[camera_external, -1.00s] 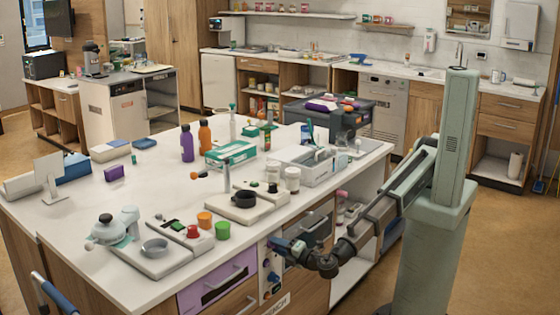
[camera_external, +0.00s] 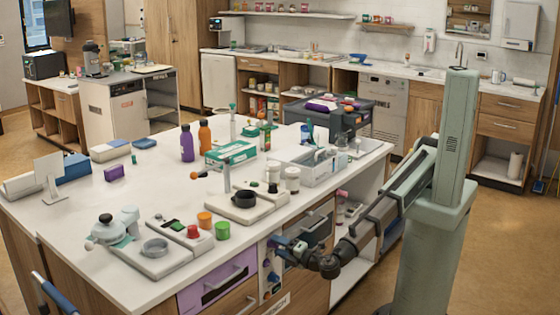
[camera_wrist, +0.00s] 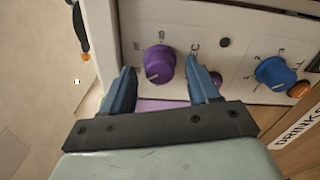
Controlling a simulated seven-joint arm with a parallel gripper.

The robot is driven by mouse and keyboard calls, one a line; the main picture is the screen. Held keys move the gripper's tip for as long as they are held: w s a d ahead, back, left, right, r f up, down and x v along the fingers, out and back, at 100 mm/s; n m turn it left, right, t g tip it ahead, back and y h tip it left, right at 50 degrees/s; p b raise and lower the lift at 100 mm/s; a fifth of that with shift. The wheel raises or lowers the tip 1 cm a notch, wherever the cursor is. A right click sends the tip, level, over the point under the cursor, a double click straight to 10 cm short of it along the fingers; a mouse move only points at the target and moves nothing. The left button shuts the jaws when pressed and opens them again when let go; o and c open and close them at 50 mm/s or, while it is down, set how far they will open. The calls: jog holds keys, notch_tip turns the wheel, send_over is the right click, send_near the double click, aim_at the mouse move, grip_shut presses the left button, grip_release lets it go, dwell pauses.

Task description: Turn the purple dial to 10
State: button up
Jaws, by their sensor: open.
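The purple dial (camera_wrist: 159,65) sits on a white panel (camera_wrist: 190,25) in the wrist view. A pale pointer line on it points to the lower left of that picture. Small marks are printed around it, too blurred or turned to read surely. My gripper (camera_wrist: 162,70) is open, with one blue finger on each side of the dial; gaps show between fingers and dial, and I see no contact. In the external view my gripper (camera_external: 279,242) is at the counter's front panel and I cannot make out the purple dial there.
A blue dial (camera_wrist: 273,73) and an orange button (camera_wrist: 299,89) are on the same panel. A small purple knob (camera_wrist: 216,78) shows beside the right finger. A purple drawer front (camera_external: 215,285) is left of the panel. The counter top (camera_external: 150,205) above holds several items.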

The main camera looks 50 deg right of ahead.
jog(key=s, duration=1.3)
jog(key=shift+s, duration=0.1)
